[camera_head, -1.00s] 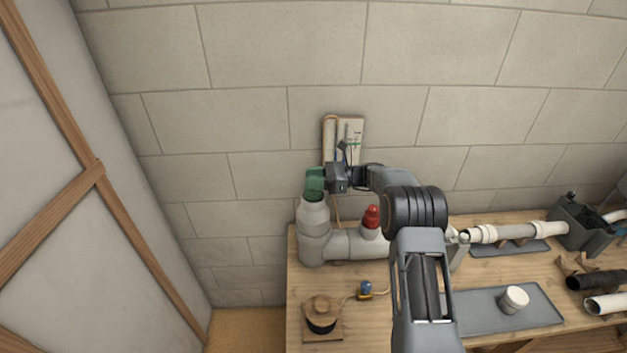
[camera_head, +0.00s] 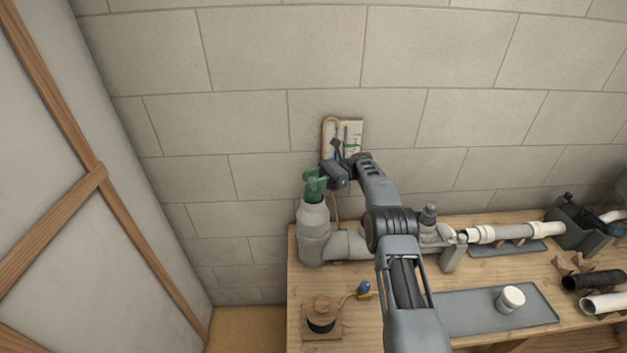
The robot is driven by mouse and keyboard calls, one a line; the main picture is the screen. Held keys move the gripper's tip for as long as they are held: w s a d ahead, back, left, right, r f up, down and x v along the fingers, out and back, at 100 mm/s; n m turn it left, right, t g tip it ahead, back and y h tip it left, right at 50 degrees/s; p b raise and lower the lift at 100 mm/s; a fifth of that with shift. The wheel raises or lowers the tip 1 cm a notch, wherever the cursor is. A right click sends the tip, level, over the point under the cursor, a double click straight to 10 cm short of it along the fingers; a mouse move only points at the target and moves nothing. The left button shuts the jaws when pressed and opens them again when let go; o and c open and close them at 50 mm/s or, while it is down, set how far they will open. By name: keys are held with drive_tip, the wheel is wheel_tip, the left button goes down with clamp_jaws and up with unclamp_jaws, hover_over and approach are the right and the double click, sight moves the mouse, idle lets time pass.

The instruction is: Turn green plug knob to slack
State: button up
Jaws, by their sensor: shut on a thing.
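The green plug knob (camera_head: 315,183) stands on top of the upright grey pipe (camera_head: 313,218) at the left end of the bench. My gripper (camera_head: 322,175) comes to it from the right and is shut on the knob; its fingertips are small and partly hidden against the green. The red knob on the pipe's side branch is hidden behind my arm.
The wooden bench (camera_head: 300,290) carries a cord spool (camera_head: 321,313), a small blue-topped item (camera_head: 365,288) and a grey mat (camera_head: 470,312) with a white cap (camera_head: 511,299). White pipe (camera_head: 515,232) runs right to a dark vise (camera_head: 578,238). A panel (camera_head: 343,140) hangs on the block wall behind.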

drive_tip(key=o, duration=0.9)
drive_tip(key=shift+m+t, duration=0.3)
drive_tip(key=shift+t, duration=0.1)
